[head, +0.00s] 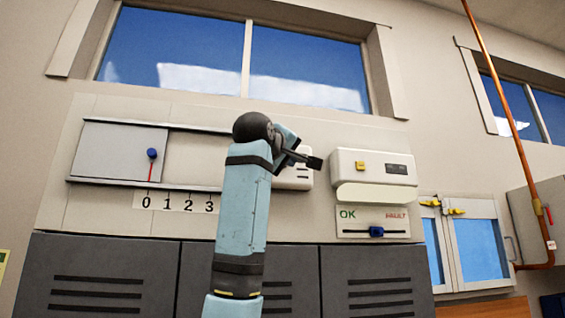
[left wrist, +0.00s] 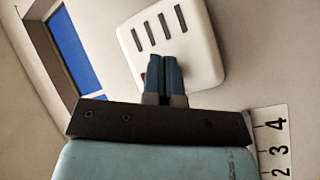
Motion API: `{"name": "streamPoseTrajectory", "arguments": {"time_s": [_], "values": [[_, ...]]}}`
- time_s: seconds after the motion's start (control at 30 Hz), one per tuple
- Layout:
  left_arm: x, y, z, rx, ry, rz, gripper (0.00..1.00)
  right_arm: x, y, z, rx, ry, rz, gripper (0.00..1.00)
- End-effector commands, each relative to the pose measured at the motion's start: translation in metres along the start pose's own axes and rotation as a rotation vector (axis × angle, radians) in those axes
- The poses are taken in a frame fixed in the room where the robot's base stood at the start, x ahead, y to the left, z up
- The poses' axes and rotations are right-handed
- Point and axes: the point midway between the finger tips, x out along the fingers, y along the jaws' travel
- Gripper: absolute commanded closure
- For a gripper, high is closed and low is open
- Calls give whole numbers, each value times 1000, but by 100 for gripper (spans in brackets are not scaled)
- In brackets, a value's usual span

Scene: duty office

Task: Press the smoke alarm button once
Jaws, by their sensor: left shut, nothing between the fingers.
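A white rounded box with dark slots, which looks like the smoke alarm (head: 299,180), is on the wall panel, partly hidden behind my left arm in the head view. In the left wrist view the white box (left wrist: 203,62) fills the upper middle, with a row of slots along its upper part. My left gripper (head: 316,162) is shut and empty. In the left wrist view its fingertips (left wrist: 165,60) overlap the lower face of the box; contact cannot be told. I cannot make out a button; the fingers hide part of the face. My right gripper is not in view.
Right of it is a white unit (head: 345,175) with a yellow button, above an OK/FAULT slider (head: 376,232). On the left are a sliding panel (head: 115,150) and a number scale (head: 180,202). Grey lockers (head: 100,275) stand below. A copper pipe (head: 500,90) runs at right.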

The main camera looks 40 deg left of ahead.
Motion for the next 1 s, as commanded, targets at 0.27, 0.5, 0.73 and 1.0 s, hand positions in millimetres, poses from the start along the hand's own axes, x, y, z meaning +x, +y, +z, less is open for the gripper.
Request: {"name": "streamPoseTrajectory", "arguments": {"time_s": [0.27, 0.5, 0.73, 1.0], "values": [[0, 0, 0, 0, 0, 0, 100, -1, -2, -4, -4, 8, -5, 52], [0, 0, 0, 0, 0, 0, 100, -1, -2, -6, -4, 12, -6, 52], [0, 0, 0, 0, 0, 0, 100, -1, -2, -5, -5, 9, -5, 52], [0, 0, 0, 0, 0, 0, 100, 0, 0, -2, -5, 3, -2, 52]]}}
